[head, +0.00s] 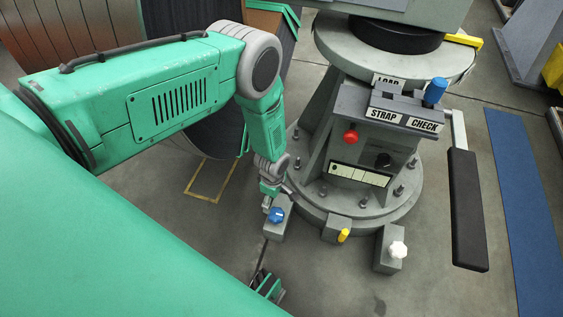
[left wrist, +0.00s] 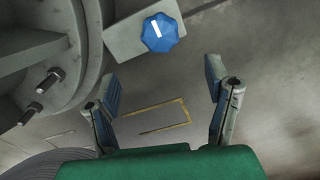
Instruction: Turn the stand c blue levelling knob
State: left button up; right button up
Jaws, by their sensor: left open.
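The blue levelling knob (head: 276,214) sits on a grey foot block at the left of the stand's round base. It also shows in the left wrist view (left wrist: 160,33), faceted, with a white mark, at the top centre. My left gripper (head: 271,193) is just above it in the head view. In the left wrist view my left gripper (left wrist: 162,78) is open and empty, and the knob lies beyond its fingertips, apart from both fingers.
A yellow knob (head: 343,235) and a white knob (head: 397,249) sit on other foot blocks. The stand has a red button (head: 351,137) and a blue-topped control (head: 435,92). Bolts ring its base (left wrist: 47,79). A black padded bar (head: 466,210) stands at right.

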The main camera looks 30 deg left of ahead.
aim_at(276, 213)
pick_arm(q)
jog(key=f+b, duration=0.1)
jog(key=f, duration=0.1)
jog(key=f+b, duration=0.1)
jog(key=f, duration=0.2)
jog(key=d+f+b, duration=0.1)
jog(key=f, duration=0.1)
jog(key=shift+s+f, duration=0.1)
jog(key=shift+f, duration=0.25)
jog(key=f, duration=0.1)
jog(key=f+b, duration=0.2)
jog(key=shift+a+f, duration=0.25)
jog(key=shift+f, duration=0.35)
pick_arm(e)
notch_tip(276, 213, down, 6)
jog(key=shift+d, duration=0.25)
pick_arm(q)
jog(key=shift+d+r, duration=0.15)
pick_arm(e)
jog(key=shift+d+f, duration=0.1)
jog(key=shift+d, duration=0.1)
pick_arm(q)
jog(key=c, duration=1.1)
pick_arm(e)
jog(key=shift+a, duration=0.1)
